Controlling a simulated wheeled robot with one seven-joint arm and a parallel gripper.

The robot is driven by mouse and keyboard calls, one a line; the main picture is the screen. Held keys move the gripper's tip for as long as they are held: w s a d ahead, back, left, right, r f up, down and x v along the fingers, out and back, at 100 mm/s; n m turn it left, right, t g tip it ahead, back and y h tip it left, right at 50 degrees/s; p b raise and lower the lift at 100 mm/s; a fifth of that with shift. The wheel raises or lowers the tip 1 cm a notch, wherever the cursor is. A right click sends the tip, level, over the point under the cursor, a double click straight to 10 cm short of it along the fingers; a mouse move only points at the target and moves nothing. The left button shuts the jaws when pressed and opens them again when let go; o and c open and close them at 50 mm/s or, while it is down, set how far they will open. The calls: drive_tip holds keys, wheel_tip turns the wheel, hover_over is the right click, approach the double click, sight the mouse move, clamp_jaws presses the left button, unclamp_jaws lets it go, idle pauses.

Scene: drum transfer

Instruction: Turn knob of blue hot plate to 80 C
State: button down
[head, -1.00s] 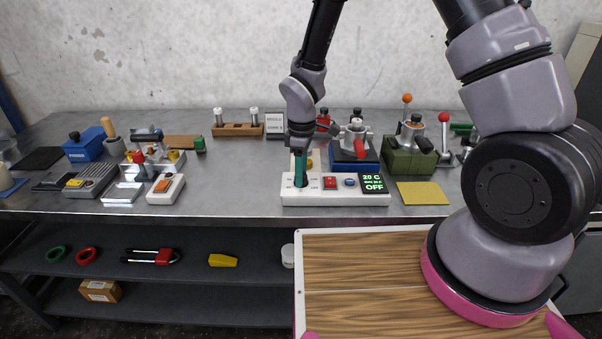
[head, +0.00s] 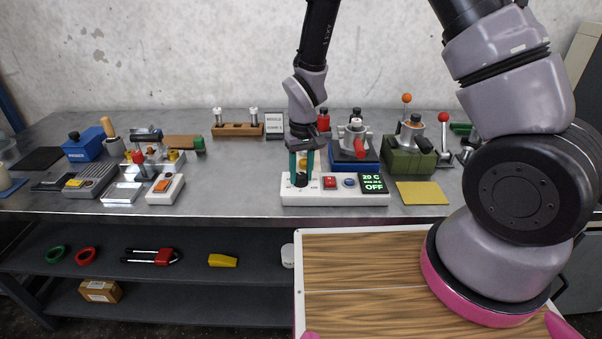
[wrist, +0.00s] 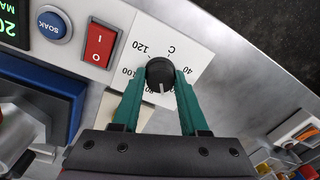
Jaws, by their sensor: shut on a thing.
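The white control box (head: 335,197) stands at the bench's front edge, with a black knob (head: 300,181) on its left part. Its display (head: 373,183) reads 20 C and OFF. The blue hot plate (head: 368,168) sits just behind the box. My gripper (head: 302,174) points down with its teal fingers shut on the knob. In the wrist view, the fingers grip both sides of the knob (wrist: 160,73). Its white pointer line faces my gripper's palm. The scale shows 120, 100 and 40 around it; the fingers partly cover the other marks, so I cannot read the exact setting.
A red switch (head: 329,183) and a blue SOAK button (head: 350,183) are right of the knob. A green device (head: 409,160) and a yellow pad (head: 422,193) stand farther right. Bare bench lies left of the box (head: 235,185).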

sight(303, 175)
drive_tip(key=m, duration=0.6)
drive_tip(key=shift+m, duration=0.3)
idle(0.5)
drive_tip(key=shift+c, duration=2.2)
unclamp_jaws()
drive_tip(key=shift+r, duration=0.1)
wheel_tip(303, 175, up, 11)
drive_tip(key=shift+d, duration=0.15)
